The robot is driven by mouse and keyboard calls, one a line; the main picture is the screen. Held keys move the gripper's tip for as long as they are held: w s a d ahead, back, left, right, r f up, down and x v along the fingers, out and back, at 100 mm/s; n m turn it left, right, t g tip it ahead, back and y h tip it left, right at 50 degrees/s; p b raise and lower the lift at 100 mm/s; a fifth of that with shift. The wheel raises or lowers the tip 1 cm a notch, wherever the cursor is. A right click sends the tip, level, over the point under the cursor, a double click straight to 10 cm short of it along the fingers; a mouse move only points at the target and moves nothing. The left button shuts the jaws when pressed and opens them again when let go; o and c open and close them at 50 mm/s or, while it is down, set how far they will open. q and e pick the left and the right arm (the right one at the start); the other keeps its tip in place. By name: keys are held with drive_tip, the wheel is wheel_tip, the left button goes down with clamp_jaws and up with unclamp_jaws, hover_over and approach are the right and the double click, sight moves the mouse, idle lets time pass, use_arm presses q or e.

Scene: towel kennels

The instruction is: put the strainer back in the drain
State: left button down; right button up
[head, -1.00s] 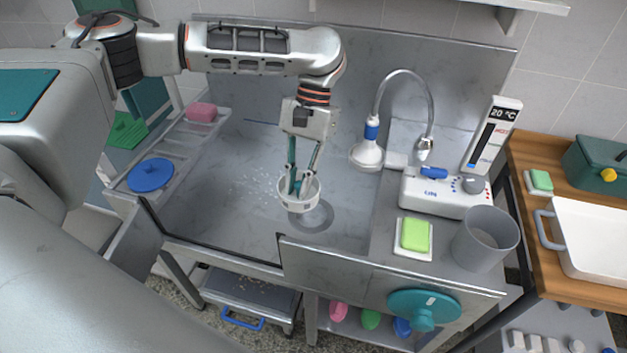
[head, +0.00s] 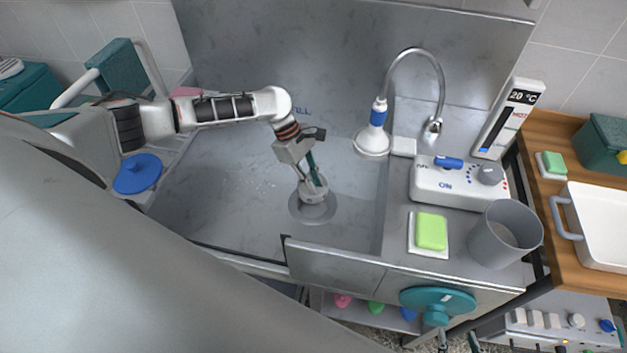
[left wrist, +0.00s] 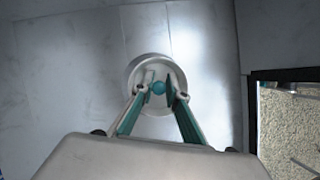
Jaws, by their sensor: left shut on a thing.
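The strainer (head: 314,197), a small pale round cup, is at the grey drain ring (head: 299,214) in the steel tub floor. My left gripper (head: 317,185) points down at it from above, its teal fingers shut on the strainer's knob. In the left wrist view the teal knob (left wrist: 158,87) sits between my left gripper's fingertips (left wrist: 160,90), with the round strainer rim (left wrist: 134,68) around it. The strainer overlaps the back part of the drain ring in the head view. I cannot tell whether it touches the drain or hangs just above. My right gripper is not in view.
A shower head (head: 371,141) on a curved hose stands right of the drain. A control box (head: 440,184), a green sponge (head: 431,231) and a grey cup (head: 502,238) are on the right ledge. A blue lid (head: 138,173) lies at left. The tub floor around the drain is clear.

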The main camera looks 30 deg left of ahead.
use_arm(q)
drive_tip(key=shift+w+a+f, duration=0.2)
drive_tip(key=shift+f+n, duration=0.3)
drive_tip(key=shift+f, duration=0.8)
drive_tip(key=f+b, duration=0.1)
drive_tip(key=b, duration=0.1)
drive_tip(key=shift+f+b, duration=0.35)
drive_tip(key=shift+b, duration=0.05)
wheel_tip(320, 180, down, 3)
drive_tip(key=b, duration=0.5)
drive_tip(key=shift+f+b, duration=0.2)
drive_tip(key=shift+b, duration=0.15)
drive_tip(key=shift+f, duration=1.7)
use_arm(e)
wheel_tip(320, 180, down, 6)
drive_tip(key=a, duration=0.2)
drive_tip(key=shift+w+a+r+y, duration=0.15)
drive_tip(key=shift+w+r+y, duration=0.15)
drive_tip(key=shift+w, duration=0.1)
drive_tip(key=shift+s+f, duration=0.1)
drive_tip(key=shift+f, duration=0.1)
